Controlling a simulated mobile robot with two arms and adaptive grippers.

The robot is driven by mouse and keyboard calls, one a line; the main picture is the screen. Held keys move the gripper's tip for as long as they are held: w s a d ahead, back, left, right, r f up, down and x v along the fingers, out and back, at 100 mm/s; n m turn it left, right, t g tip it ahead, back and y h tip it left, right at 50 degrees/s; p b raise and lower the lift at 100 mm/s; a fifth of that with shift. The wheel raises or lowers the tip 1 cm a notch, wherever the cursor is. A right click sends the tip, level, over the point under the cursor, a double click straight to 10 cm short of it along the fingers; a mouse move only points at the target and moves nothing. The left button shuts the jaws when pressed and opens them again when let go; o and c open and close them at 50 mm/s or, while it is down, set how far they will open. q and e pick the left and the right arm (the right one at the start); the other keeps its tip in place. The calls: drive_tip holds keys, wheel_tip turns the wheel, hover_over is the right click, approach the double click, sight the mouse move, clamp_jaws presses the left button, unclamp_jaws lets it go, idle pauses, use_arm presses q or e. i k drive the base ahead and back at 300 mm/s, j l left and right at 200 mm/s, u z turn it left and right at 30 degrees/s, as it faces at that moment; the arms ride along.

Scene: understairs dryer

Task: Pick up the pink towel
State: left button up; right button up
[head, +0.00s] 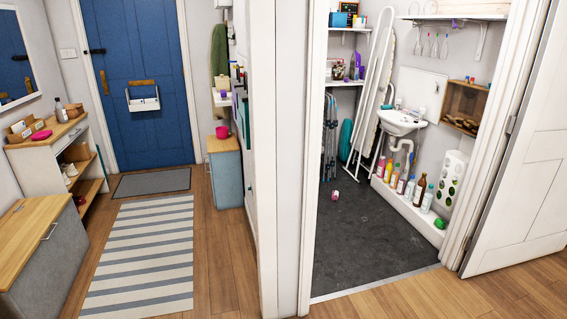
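I cannot make out for certain which thing is the pink towel. A flat bright pink item (41,135) lies on the wooden top of the hallway console at the left; it is too small to tell if it is cloth. Another pink thing (221,132), shaped like a cup or small bucket, stands on the blue-grey cabinet (226,170) past the blue door. Neither of my grippers is in view.
A striped rug (142,260) and a grey doormat (152,182) lie on the hallway floor. A wall with a white door frame (280,160) divides the hallway from the dark-floored closet. A small pinkish object (335,194) lies on the closet floor. An open white door (520,160) stands right.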

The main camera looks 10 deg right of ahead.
sight(335, 196)
drive_tip(key=i+l+z, duration=0.8)
drive_tip(key=z, duration=0.15)
drive_tip(key=i+z, duration=0.45)
drive_tip(key=i, duration=0.2)
drive_tip(key=i+l, duration=0.15)
drive_tip(key=i, duration=0.45)
drive_tip(key=i+l, duration=0.1)
drive_tip(key=i, duration=0.5)
drive_tip(key=i+l+u, duration=0.1)
drive_tip(key=i, duration=0.5)
drive_tip(key=i+j+u, duration=0.2)
drive_tip(key=i+u, duration=0.7)
drive_tip(key=i, duration=0.15)
drive_tip(key=i+l+u, duration=0.2)
drive_tip(key=i+u, duration=0.2)
drive_tip(key=i, duration=0.15)
